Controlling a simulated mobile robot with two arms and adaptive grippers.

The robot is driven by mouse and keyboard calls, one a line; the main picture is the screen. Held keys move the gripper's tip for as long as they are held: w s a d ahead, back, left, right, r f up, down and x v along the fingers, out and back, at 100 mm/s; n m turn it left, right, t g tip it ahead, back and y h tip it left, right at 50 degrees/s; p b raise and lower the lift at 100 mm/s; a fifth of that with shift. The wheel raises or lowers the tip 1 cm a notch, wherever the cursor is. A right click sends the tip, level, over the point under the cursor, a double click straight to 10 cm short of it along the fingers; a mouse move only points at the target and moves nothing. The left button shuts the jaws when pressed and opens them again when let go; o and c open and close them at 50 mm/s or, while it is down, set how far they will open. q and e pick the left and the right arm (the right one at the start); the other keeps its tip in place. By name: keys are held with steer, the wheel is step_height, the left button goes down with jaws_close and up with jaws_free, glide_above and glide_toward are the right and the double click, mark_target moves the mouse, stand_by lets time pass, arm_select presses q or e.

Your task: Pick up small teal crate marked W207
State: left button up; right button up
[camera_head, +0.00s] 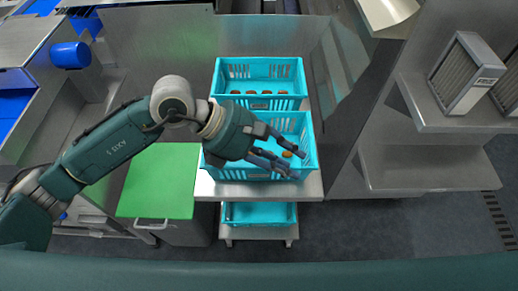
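Three teal crates stand in a column at the centre. The front teal crate (311,150) has an orange-brown date (287,154) visible inside. A lower teal crate (259,213) sits on a shelf beneath. Small labels show on the crates, but I cannot read W207 on any. My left gripper (300,165) reaches over the front crate with its dark fingers apart, and it hides part of the crate's inside. I cannot tell if the fingers touch the crate. My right gripper is not in view.
A metal stand (312,185) bears the crates. A green board (160,182) lies to the left. Metal shelves (430,168) with a grey slatted box (466,74) stand at the right. A blue cylinder (70,55) is at upper left. Dark floor is free at lower right.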

arm_select(q)
steer(key=w+a+f+t+y, duration=0.1)
steer(key=w+a+f+y, duration=0.15)
steer(key=a, duration=0.25)
steer(key=w+a+f+t+y, duration=0.1)
steer(key=w+a+f+y, duration=0.15)
steer(key=a, duration=0.25)
steer(key=p, duration=0.1)
glide_above(259, 171)
steer(key=a, duration=0.2)
steer(key=shift+m, duration=0.4)
step_height(259, 171, down, 5)
steer(key=shift+a+r, duration=0.15)
steer(key=shift+r, duration=0.05)
steer(key=p+x, duration=0.3)
steer(key=x, duration=0.1)
steer(key=shift+d+f, duration=0.4)
steer(key=shift+f, duration=0.25)
jaws_close()
steer(key=shift+r, duration=0.1)
